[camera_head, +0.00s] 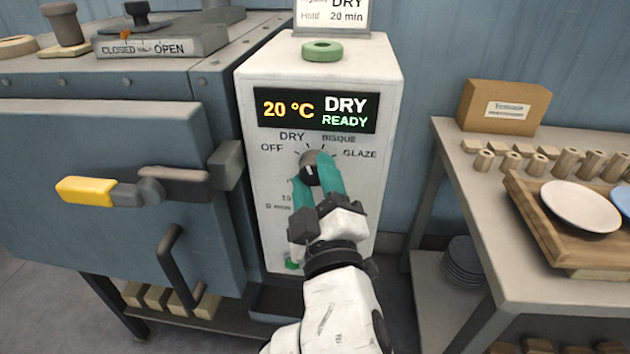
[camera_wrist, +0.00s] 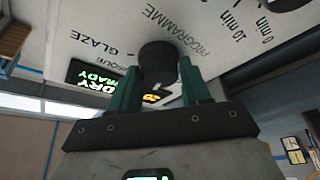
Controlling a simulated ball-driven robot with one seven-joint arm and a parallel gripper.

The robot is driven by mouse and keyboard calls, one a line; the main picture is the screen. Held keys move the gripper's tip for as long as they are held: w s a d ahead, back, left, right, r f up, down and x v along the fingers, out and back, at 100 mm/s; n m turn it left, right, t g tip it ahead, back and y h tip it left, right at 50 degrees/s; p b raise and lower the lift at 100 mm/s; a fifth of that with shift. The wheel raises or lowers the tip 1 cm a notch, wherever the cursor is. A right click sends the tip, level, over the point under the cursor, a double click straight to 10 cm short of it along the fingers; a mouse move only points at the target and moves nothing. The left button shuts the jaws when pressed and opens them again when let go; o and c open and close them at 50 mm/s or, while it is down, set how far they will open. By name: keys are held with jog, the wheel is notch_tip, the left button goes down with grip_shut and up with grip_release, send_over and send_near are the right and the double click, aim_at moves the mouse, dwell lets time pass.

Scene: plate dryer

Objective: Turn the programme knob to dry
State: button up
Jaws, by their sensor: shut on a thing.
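The programme knob (camera_head: 309,172) is a dark round knob on the front of the white control box (camera_head: 350,80). Labels OFF, DRY, BISQUE and GLAZE are set around it. The display (camera_head: 317,110) above it reads 20 °C, DRY, READY. My gripper (camera_head: 312,177) reaches up from below with teal fingers on either side of the knob. In the wrist view the knob (camera_wrist: 157,62) sits between the teal fingertips (camera_wrist: 160,82), gripped by them. The knob's pointer is partly hidden, so I cannot tell its exact mark. A lower dial scale is partly covered by my gripper.
The blue kiln door (camera_head: 90,190) with a yellow-ended handle (camera_head: 85,191) stands to the left. A table at right holds a wooden tray (camera_head: 530,205) with plates and a cardboard box (camera_head: 510,107).

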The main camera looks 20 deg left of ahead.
jog(key=o, duration=1)
jog(key=shift+o, duration=0.2)
jog(key=v, duration=1)
jog(key=shift+s+d+f, duration=0.2)
jog(key=shift+s, duration=0.1)
